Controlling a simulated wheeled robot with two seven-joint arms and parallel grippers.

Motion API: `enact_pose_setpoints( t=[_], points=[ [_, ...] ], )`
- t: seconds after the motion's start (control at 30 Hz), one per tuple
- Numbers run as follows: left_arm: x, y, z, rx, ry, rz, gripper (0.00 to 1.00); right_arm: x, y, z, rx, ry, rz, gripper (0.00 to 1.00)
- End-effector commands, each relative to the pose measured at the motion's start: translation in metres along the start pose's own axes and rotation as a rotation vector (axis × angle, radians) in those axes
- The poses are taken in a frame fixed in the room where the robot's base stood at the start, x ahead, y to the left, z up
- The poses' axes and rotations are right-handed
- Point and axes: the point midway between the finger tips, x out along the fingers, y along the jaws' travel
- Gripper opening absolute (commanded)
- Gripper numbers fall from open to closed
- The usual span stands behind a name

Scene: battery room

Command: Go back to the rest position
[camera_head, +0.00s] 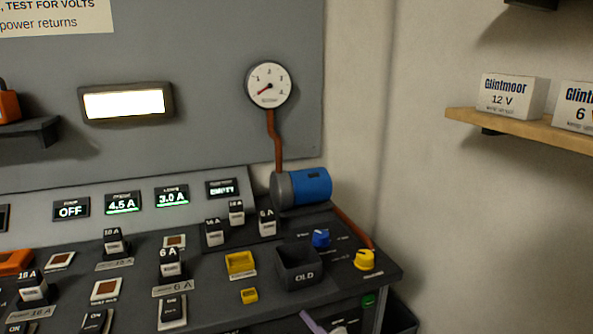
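An open dark bin marked OLD (299,279), a blue knob (321,238) and a yellow knob (364,260) are at the console's right end. A blue cylinder (311,186) lies behind them, below a round gauge (269,85). A wooden shelf (520,128) holds white Glintmoor boxes.

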Motion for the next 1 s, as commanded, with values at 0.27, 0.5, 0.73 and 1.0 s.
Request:
enact_pose_setpoints(
  t=[0.27, 0.5, 0.73, 1.0],
  points=[
    [-0.001, 0.000, 0.000, 0.000, -0.001, 0.000, 0.31, -0.161, -0.047, 0.134, 0.440, -0.635, 0.118, 0.50],
    [-0.001, -0.001, 0.000, 0.000, -0.001, -0.001, 0.31, -0.275, -0.095, 0.166, 0.661, -0.969, 0.132, 0.50],
    [-0.001, -0.001, 0.000, 0.000, -0.001, -0.001, 0.31, -0.304, -0.108, 0.168, 0.715, -1.050, 0.130, 0.50],
    [-0.001, -0.001, 0.000, 0.001, 0.000, -0.001, 0.31, -0.303, -0.108, 0.169, 0.713, -1.049, 0.129, 0.50]
  ],
)
